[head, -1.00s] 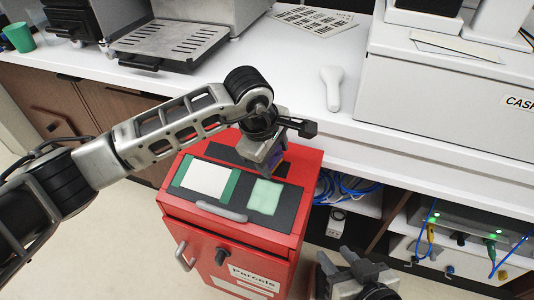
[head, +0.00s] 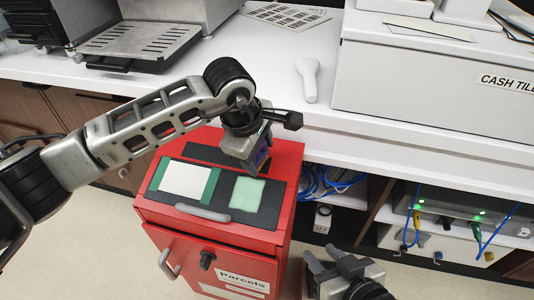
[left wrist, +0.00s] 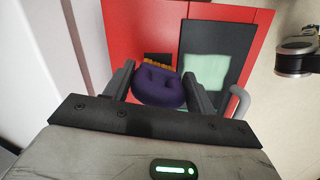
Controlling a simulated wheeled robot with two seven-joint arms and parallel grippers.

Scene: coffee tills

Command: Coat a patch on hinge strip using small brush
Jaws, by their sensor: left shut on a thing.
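My left gripper (head: 252,160) is shut on a small brush, low over the back right of the red parcel box's top. In the left wrist view the brush (left wrist: 158,87) has a rounded purple handle and a short orange bristle edge pointing away from me. A dark strip (head: 200,153), which looks like the hinge strip, lies along the back of the box top. It is partly hidden by the gripper. I cannot tell whether the bristles touch it. My right gripper (head: 325,258) is open and empty, low in front of the box's right side.
The red box (head: 290,150) has a white pad (head: 187,180), a pale green pad (head: 247,193) and a grey handle (head: 203,212). Behind it is a white counter with a cash till box (head: 430,85), a white handheld device (head: 308,78) and a drip tray (head: 145,45). Blue cables hang below.

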